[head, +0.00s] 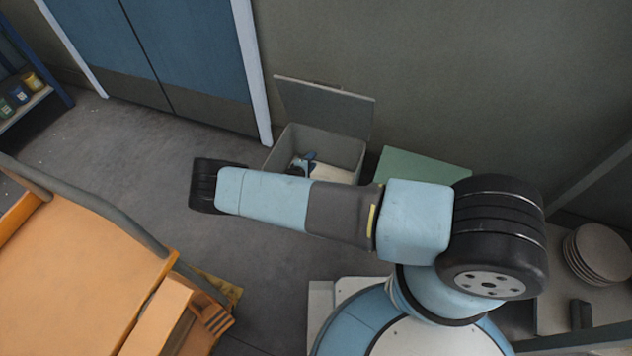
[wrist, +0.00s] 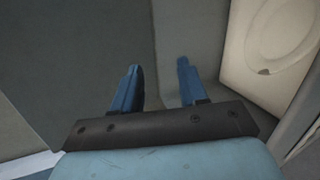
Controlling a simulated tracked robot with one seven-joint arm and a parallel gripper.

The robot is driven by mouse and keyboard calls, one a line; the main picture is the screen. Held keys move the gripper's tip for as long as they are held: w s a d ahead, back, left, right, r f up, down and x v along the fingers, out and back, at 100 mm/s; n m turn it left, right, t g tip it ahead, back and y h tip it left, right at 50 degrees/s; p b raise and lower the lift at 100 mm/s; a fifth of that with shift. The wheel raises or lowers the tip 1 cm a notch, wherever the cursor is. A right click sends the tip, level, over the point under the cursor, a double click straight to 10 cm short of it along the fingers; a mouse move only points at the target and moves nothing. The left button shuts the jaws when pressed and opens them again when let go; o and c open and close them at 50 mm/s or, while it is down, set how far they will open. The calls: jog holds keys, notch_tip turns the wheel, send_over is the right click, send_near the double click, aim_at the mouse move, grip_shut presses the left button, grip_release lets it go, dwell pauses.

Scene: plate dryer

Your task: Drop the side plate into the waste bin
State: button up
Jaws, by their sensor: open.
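The waste bin (head: 345,147) is a grey box against the back wall, with its lid (head: 325,108) standing open. A cream side plate (head: 332,174) shows inside it, partly hidden by my arm. In the wrist view the plate (wrist: 270,45) is at the upper right, squarish with a round well and a chipped spot, apart from my fingers. My gripper (head: 304,161) is over or in the bin opening, to the left of the plate. Its two blue fingers (wrist: 159,65) are spread with nothing between them. My arm hides the bin's front.
A stack of plates (head: 597,253) stands on a surface at the right. A green panel (head: 420,166) is right of the bin. Blue doors (head: 190,50) are at the back left. An orange cart (head: 80,265) fills the lower left. Grey floor (head: 140,150) between is clear.

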jog(key=v, duration=1.1)
jog(key=shift+f, duration=0.1)
